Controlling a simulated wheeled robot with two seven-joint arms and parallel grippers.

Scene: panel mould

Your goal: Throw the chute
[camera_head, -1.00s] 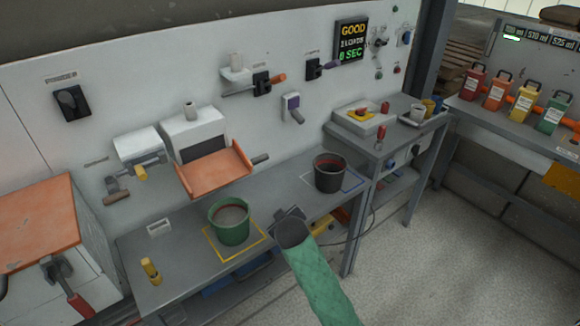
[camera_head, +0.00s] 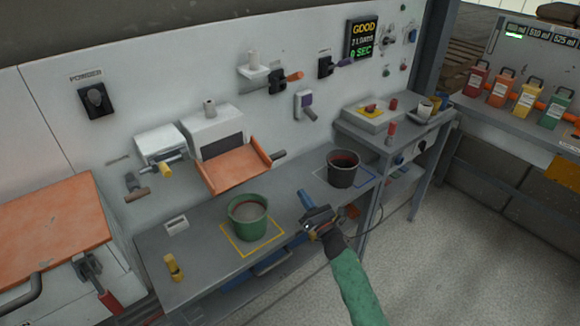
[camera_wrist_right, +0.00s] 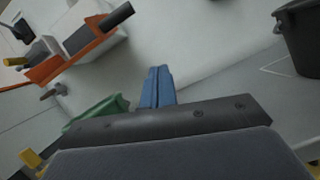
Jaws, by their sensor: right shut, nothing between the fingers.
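The orange chute tray (camera_head: 236,172) juts from a white wall-mounted box above the bench, with a dark grip (camera_head: 279,155) at its right side. In the right wrist view the orange chute (camera_wrist_right: 60,66) is at the upper left, with the dark grip (camera_wrist_right: 112,19) sticking out. My right gripper (camera_head: 304,197), with blue fingers and a green-sleeved arm, is over the bench's front edge, right of and lower in the picture than the chute. Its blue fingers (camera_wrist_right: 157,86) are shut and empty, apart from the chute. My left gripper is not in view.
A green bucket (camera_head: 248,217) stands in a yellow square left of my right gripper. A dark bucket (camera_head: 343,169) stands in a blue-marked square behind it. Several levers are on the wall. The display (camera_head: 362,38) reads GOOD. Floor at right is clear.

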